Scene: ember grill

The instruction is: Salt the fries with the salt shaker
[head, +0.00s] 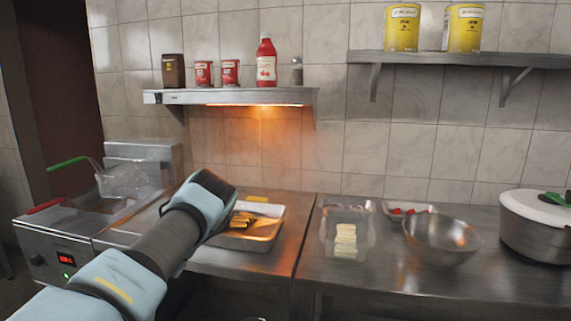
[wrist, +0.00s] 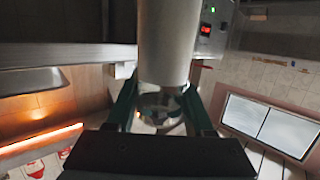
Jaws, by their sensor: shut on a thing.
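My gripper (wrist: 160,103) has its two green fingers closed on a shaker in the wrist view. I take it as the salt shaker (wrist: 165,45): a pale cylinder with a clear, glassy part between the fingers. In the head view my arm's dark end is just left of the fries tray (head: 262,238), and it hides the fingers and the held shaker. The golden fries (head: 242,220) lie in the metal tray, partly covered by my arm. I cannot tell the shaker's tilt or whether salt is falling.
A heat-lamp shelf (head: 225,96) above the tray holds red cans, a ketchup bottle (head: 266,62) and another small shaker (head: 297,71). The fryer (head: 60,245) with its basket stands left. A clear container (head: 347,238), steel bowl (head: 442,240) and pot (head: 535,235) stand right.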

